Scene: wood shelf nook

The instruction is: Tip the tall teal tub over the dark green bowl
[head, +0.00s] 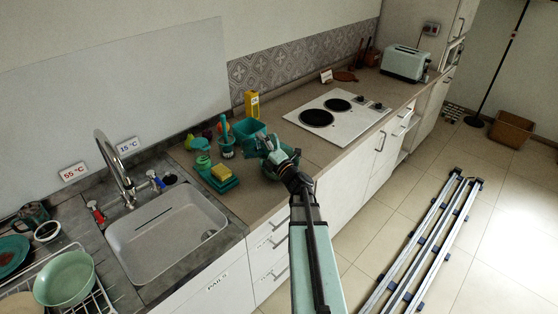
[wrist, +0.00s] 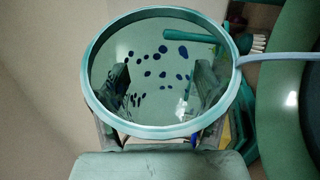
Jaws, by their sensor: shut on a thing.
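The teal tub (head: 247,131) is held above the counter in the head view. In the wrist view its round rim (wrist: 95,112) faces the camera, and several dark blue pieces (wrist: 163,49) show within it. My gripper (head: 265,146) is shut on the tub; its two fingers (wrist: 160,92) show through the tub in the wrist view. The dark green bowl (head: 270,174) is on the counter, partly hidden by my gripper. In the wrist view the bowl (wrist: 287,110) is at the right edge, beside the tub's rim. I cannot tell the tub's exact tilt.
A yellow box (head: 252,104) stands behind the tub. A brush in a holder (head: 226,141) and a yellow sponge (head: 221,172) on a green tray are to the left, near the sink (head: 165,235). A cooktop (head: 337,116) lies to the right.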

